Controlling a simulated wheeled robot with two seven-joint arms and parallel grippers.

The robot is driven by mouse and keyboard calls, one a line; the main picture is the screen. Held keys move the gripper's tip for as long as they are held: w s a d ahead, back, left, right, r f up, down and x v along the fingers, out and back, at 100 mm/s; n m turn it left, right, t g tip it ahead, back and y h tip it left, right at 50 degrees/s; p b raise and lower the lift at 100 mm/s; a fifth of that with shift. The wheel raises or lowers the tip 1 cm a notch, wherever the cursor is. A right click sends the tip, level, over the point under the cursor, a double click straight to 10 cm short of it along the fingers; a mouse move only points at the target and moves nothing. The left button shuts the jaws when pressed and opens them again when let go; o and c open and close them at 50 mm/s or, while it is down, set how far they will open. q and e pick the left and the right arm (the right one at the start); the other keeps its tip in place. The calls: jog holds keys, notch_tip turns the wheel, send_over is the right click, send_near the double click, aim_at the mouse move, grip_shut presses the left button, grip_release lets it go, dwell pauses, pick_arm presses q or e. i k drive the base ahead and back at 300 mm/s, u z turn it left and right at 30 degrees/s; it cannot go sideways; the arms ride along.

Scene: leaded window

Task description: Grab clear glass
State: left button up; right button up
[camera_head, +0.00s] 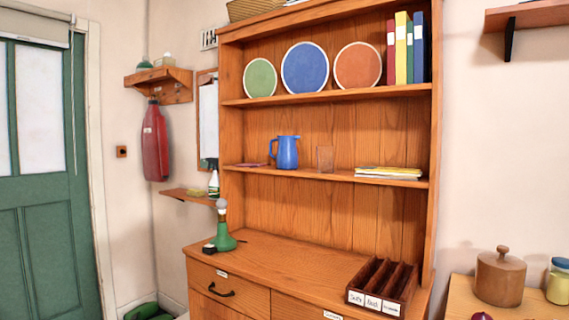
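A clear glass (325,158) stands upright on the middle shelf of the wooden hutch (330,246). It is see-through, so the brown wood shows behind it. A blue jug (286,152) stands just to its left, and a stack of yellow and white papers or books (388,173) lies to its right, with a gap between. Neither of my grippers shows in the head view.
Upright plates and binders (403,48) fill the upper shelf. On the counter stand a green lamp-like object (223,232) and a dark divided tray (382,284). A side table (458,296) at right holds a brown canister (499,278). The counter's middle is clear.

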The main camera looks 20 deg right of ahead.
aim_at(325, 155)
jog(key=z, duration=0.2)
jog(key=i, duration=0.9)
jog(key=z, duration=0.6)
